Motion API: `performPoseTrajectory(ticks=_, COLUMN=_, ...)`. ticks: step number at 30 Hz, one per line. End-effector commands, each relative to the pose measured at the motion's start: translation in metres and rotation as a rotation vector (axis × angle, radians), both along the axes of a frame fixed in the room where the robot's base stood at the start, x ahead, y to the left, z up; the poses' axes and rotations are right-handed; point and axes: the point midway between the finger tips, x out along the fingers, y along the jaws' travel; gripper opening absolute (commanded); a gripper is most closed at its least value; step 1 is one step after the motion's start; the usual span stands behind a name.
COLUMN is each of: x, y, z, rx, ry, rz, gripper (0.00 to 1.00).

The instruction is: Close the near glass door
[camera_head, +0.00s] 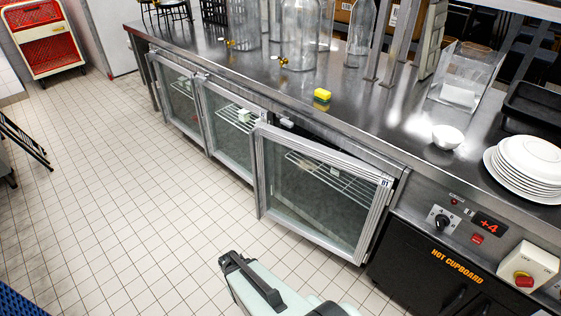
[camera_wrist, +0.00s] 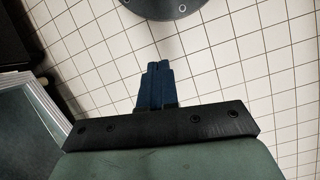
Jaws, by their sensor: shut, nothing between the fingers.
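The near glass door (camera_head: 312,195) is a silver-framed pane on the front of the steel counter in the head view. It stands ajar, with its left edge swung out from the counter and a wire shelf visible behind the glass. My gripper (camera_head: 229,262) is over the floor tiles, in front of the door and to its lower left, apart from it. In the wrist view the gripper fingers (camera_wrist: 155,70) are together with nothing between them. A silver frame at the left of the wrist view (camera_wrist: 42,108) looks like part of the door.
Two more glass doors, a middle one (camera_head: 228,128) and a far one (camera_head: 178,95), line the counter. A hot cupboard (camera_head: 425,268) stands right of the near door.

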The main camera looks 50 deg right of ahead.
Motion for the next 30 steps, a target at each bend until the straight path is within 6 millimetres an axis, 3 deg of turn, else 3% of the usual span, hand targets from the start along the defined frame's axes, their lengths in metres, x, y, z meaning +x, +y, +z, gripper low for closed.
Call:
performPoseTrajectory(ticks=1, x=0.017, y=-0.02, z=0.002, rx=-0.037, ry=-0.016, rz=0.007, gripper=0.0)
performPoseTrajectory(ticks=8, x=0.077, y=-0.128, z=0.03, rx=-0.302, ry=-0.046, rz=0.149, gripper=0.0)
performPoseTrajectory(ticks=15, x=0.133, y=-0.23, z=0.081, rx=-0.585, ry=0.015, rz=0.447, gripper=0.0)
performPoseTrajectory(ticks=21, x=0.179, y=-0.284, z=0.129, rx=-0.787, ry=0.153, rz=0.762, gripper=0.0)
performPoseTrajectory(ticks=25, x=0.207, y=-0.306, z=0.157, rx=-0.891, ry=0.294, rz=0.979, gripper=0.0)
performPoseTrajectory(ticks=30, x=0.235, y=-0.319, z=0.188, rx=-0.983, ry=0.504, rz=1.23, gripper=0.0)
